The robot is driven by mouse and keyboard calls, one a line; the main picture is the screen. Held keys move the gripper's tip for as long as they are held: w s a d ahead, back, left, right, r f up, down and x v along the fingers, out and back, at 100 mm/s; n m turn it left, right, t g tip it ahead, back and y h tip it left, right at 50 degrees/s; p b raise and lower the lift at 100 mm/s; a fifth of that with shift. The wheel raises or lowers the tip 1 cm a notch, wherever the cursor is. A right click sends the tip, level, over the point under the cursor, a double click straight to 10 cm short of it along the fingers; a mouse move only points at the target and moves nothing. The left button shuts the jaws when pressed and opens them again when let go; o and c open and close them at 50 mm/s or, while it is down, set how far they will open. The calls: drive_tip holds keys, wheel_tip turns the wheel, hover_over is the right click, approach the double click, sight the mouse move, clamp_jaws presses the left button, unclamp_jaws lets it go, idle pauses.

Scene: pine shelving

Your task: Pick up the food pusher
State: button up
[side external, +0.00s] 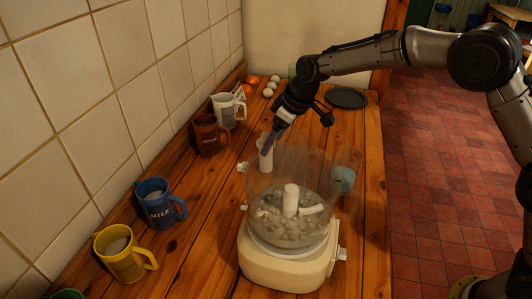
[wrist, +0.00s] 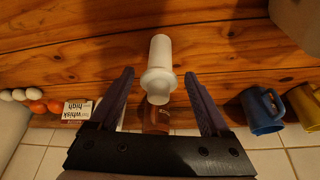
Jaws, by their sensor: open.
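The white food pusher (side external: 266,158) stands upright on the wooden counter, just behind the food processor (side external: 285,255) in the side view. In the wrist view the pusher (wrist: 160,62) is a white cylinder with a wider rim at its near end. My gripper (side external: 269,143) is at the pusher's upper part in the side view. In the wrist view the two fingers of my gripper (wrist: 159,74) are apart, one on each side of the pusher, with visible gaps. The pusher's lower part is partly behind the clear bowl in the side view.
Blue (side external: 160,205), yellow (side external: 122,255), brown (side external: 209,135) and white (side external: 226,110) mugs line the tiled wall. The bowl (side external: 318,185) holds grey lumps. A teal round thing (side external: 342,179) is right of it. A dark plate (side external: 346,98), eggs (side external: 268,91) and a card (wrist: 77,110) lie farther back.

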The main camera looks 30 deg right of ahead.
drive_tip(key=shift+x, duration=3.2)
clamp_jaws()
drive_tip(key=shift+r, duration=0.15)
